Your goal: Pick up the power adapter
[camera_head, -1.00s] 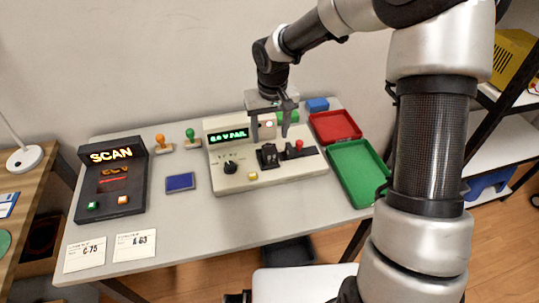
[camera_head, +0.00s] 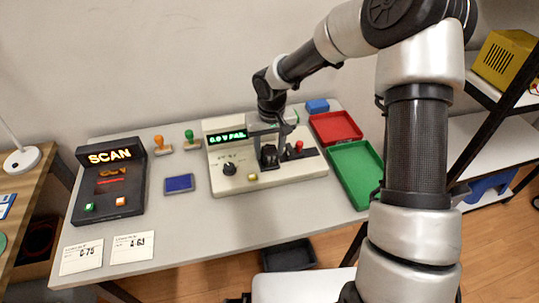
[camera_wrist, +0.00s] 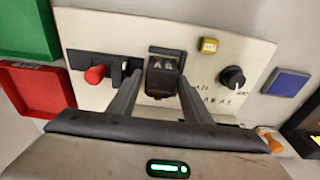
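The power adapter (camera_head: 269,157) is a small black block seated on the cream tester unit (camera_head: 226,182). It also shows in the wrist view (camera_wrist: 161,80), in the middle, with pale lettering on the black part just beyond it. My gripper (camera_head: 270,141) is over the tester, low and close to the adapter. In the wrist view the two fingers of my gripper (camera_wrist: 160,92) are apart, one on each side of the adapter. A gap shows between fingers and adapter. The tester's display (camera_head: 228,136) glows green and appears to read a fail.
A red lever (camera_wrist: 96,74) stands beside the adapter. A knob (camera_head: 230,169) and yellow button (camera_head: 252,177) are on the tester. Red (camera_head: 357,136) and green (camera_head: 373,204) trays lie to its right. A black scanner (camera_head: 134,199) and blue pad (camera_head: 179,184) lie left.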

